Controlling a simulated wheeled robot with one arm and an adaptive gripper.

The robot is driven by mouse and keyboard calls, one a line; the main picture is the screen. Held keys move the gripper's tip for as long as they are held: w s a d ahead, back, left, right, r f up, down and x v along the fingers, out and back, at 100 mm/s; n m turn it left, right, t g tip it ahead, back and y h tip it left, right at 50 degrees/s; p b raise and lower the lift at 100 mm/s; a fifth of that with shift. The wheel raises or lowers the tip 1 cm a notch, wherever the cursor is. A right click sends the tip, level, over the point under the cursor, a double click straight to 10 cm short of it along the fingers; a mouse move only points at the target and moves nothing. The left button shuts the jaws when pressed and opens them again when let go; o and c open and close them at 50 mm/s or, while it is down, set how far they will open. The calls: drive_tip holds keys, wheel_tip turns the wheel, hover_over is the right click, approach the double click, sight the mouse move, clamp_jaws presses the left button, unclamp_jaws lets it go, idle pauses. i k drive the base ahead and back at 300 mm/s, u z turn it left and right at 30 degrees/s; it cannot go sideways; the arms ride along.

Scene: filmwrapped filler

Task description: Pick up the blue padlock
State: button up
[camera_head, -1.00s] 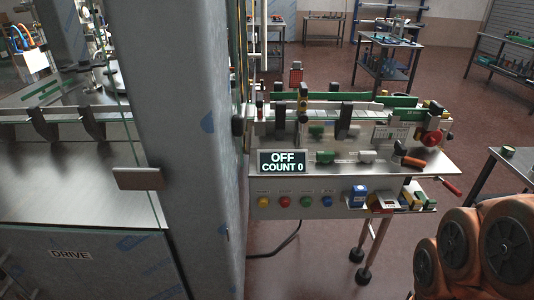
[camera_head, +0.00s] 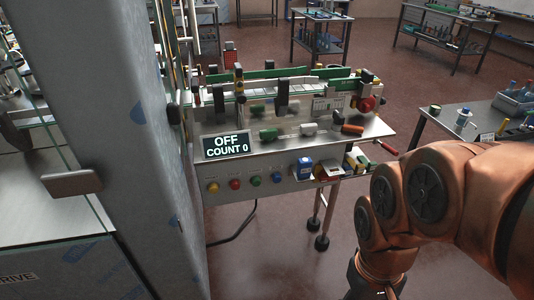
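A small blue block-like thing (camera_head: 304,169) with a pale marking sits at the front ledge of the machine's control panel, right of the buttons. It may be the blue padlock; it is too small to see a shackle. My copper arm comes in from the right and bends down to the bottom edge. My gripper is not visible, and nothing of mine touches the blue thing.
A display (camera_head: 227,146) reads OFF, COUNT 0, above coloured buttons. A red and a yellow item lie right of the blue thing. A grey column (camera_head: 120,120) blocks the left. A side table (camera_head: 470,125) holds bottles and a bin. Floor below the panel is mostly clear.

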sight(305, 165)
drive_tip(key=z, duration=0.2)
drive_tip(key=k, duration=0.35)
drive_tip(key=u, duration=1)
drive_tip(key=i, duration=0.65)
drive_tip(key=u, duration=0.15)
